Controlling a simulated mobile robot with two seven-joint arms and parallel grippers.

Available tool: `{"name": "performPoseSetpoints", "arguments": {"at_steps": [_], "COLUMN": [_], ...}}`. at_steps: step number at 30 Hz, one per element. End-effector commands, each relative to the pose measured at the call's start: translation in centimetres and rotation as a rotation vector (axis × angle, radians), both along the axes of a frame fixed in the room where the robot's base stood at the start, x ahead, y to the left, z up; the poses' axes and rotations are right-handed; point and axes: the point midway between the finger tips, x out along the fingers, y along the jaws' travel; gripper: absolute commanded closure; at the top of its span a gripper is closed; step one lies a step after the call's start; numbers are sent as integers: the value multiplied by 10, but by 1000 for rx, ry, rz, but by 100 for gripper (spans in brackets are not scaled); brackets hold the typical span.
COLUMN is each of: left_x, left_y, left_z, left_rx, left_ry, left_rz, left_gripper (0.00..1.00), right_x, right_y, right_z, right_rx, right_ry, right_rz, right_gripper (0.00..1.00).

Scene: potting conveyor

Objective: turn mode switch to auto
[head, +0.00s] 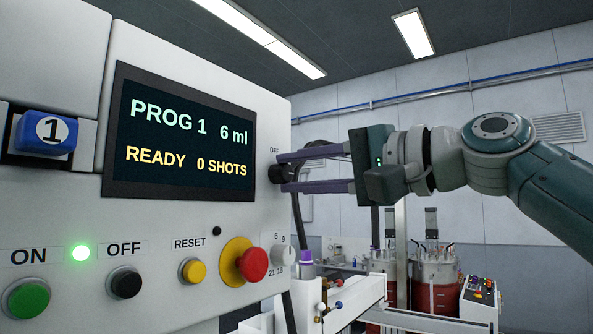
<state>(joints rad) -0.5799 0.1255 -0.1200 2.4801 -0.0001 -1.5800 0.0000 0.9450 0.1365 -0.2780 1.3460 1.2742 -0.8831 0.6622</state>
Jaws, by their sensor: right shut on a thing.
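The mode switch (276,173) is a dark knob at the right edge of the grey control panel (190,45), below a small OFF label. My right gripper (285,172) reaches in from the right and is shut on the knob, with one purple finger above it and one below. The knob's pointer is mostly hidden, so I cannot tell its position. No AUTO label is readable. My left gripper is not in view.
The screen (183,139) reads PROG 1, 6 ml, READY, 0 SHOTS. Below it are a green ON button (27,299), a lit green lamp (81,253), a black OFF button (124,283), a yellow RESET button (192,271) and a red emergency stop (252,264).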

Motion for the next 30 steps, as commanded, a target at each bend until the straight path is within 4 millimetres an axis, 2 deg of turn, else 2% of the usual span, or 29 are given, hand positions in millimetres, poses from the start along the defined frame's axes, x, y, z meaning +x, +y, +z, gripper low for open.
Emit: {"name": "performPoseSetpoints", "arguments": {"at_steps": [2,3,10,20,23,30], "left_x": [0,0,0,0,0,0], "left_y": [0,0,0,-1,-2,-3], "left_z": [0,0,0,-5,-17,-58], "left_rx": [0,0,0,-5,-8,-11], "left_ry": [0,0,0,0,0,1], "left_rz": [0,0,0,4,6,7], "left_gripper": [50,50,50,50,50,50], "right_x": [0,0,0,-2,-8,-35], "right_y": [-1,-1,0,-3,-13,-51], "right_z": [1,1,0,-2,-5,-9], "right_rx": [3,3,1,0,-1,-3], "right_ry": [0,0,-1,-2,-6,-7], "right_rz": [-1,-1,-1,-2,-2,-6], "right_gripper": [100,65,39,38,38,38]}}
